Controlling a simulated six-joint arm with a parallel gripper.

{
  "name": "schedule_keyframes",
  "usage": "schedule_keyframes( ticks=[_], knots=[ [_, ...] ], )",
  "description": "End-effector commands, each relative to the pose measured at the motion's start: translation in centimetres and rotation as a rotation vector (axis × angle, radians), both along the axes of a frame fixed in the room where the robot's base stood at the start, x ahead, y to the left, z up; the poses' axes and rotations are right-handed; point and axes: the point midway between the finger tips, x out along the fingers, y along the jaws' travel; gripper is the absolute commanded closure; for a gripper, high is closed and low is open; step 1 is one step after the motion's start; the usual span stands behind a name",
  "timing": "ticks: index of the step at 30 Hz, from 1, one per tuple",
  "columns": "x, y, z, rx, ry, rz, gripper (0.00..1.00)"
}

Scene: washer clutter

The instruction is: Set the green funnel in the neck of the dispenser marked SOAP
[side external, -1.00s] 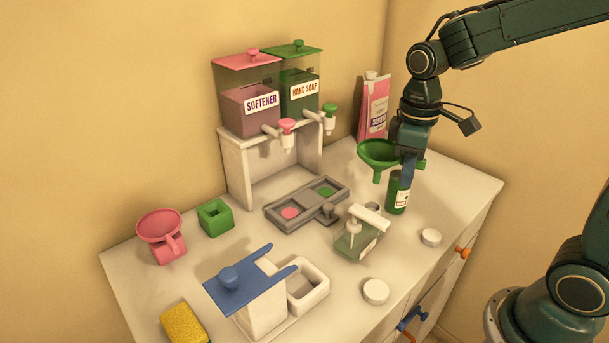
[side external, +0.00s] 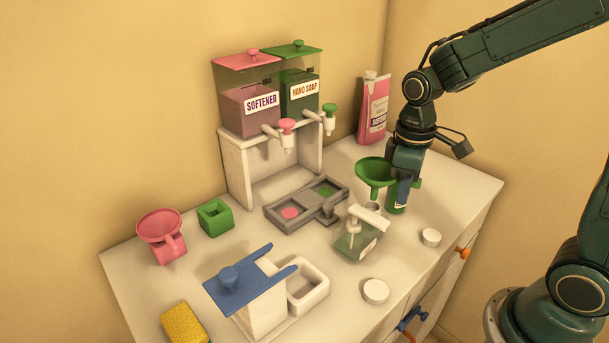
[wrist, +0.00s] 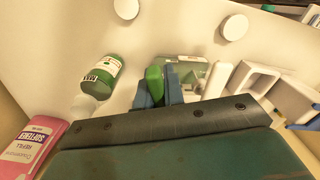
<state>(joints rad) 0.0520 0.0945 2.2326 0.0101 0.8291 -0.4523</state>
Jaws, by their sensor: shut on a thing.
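The green funnel (side external: 376,170) is upright in the side view, spout down. My gripper (side external: 403,188) is beside its right edge. In the wrist view, the blue fingers of my gripper (wrist: 157,90) are shut on a green piece, the funnel's handle (wrist: 154,78). A squat translucent green dispenser (side external: 352,245) with a white pump head stands on the counter; its label is too small to read. Its round neck (side external: 373,207) is just below the spout; I cannot tell whether the spout has entered it. The dispenser is partly hidden behind the fingers in the wrist view (wrist: 185,68).
A green bottle (wrist: 102,74) stands close to my gripper, mostly hidden behind it in the side view. A pink refill pack (side external: 373,115) stands behind. White discs (side external: 376,291) lie in front. The HAND SOAP and SOFTENER tanks (side external: 263,105) and a grey tray (side external: 290,218) are left.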

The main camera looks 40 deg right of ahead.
Motion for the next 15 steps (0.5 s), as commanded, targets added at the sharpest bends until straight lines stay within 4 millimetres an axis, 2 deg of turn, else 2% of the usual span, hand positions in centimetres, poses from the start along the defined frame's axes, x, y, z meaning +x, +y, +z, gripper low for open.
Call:
schedule_keyframes(
  ticks=[15],
  knots=[
    [0.0, 0.0, -2.2, 0.000, 0.000, 0.000, 1.00]
  ],
)
